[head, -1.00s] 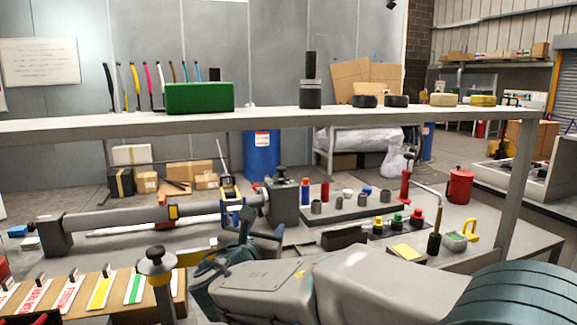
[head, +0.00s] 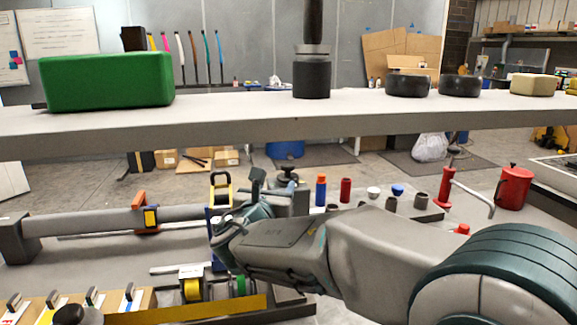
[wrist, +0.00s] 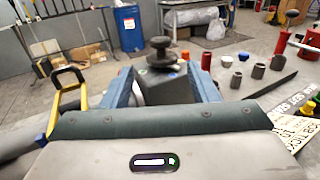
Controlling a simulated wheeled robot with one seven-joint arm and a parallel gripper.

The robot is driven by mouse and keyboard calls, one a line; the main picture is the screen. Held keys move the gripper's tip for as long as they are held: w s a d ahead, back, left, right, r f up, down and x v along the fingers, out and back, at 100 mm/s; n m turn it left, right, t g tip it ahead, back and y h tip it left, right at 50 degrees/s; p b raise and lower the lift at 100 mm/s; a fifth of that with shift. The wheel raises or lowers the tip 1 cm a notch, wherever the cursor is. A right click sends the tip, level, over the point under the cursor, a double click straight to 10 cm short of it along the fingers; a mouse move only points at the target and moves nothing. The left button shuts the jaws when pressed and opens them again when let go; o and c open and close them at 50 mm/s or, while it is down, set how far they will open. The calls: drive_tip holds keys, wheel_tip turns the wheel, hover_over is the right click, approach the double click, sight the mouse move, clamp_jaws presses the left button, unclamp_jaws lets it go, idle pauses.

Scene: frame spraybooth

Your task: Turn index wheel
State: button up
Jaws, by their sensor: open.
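A grey block (wrist: 165,88) with a black knob (wrist: 161,49) on top stands straight ahead in the wrist view. I take this knob as the index wheel, but cannot be sure. In the head view the knob (head: 287,176) shows just beyond my gripper, with the block mostly hidden. My gripper (wrist: 160,80) is open, its blue-grey fingers left and right of the block in the picture. Whether they touch it, I cannot tell. A pale round edge shows by the left finger. In the head view my gripper (head: 245,205) is partly hidden by its own wrist.
A long grey tube (head: 90,222) lies left of my gripper, with a yellow-and-black clamp (head: 221,188) close by. Red, blue and grey small parts stand to the right, near a red can (head: 513,187). A raised shelf (head: 230,113) crosses above my arm.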

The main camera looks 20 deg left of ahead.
sight(287, 169)
drive_tip(key=w, duration=0.4)
drive_tip(key=w+a, duration=0.1)
drive_tip(key=w, duration=0.2)
drive_tip(key=w+p, duration=0.1)
drive_tip(key=w, duration=0.3)
drive_tip(key=shift+w+a, duration=0.15)
drive_tip(key=shift+w, duration=0.2)
drive_tip(key=c, duration=0.9)
drive_tip(key=shift+c, duration=0.2)
drive_tip(key=shift+f+b, duration=0.15)
drive_tip(key=shift+b, duration=0.2)
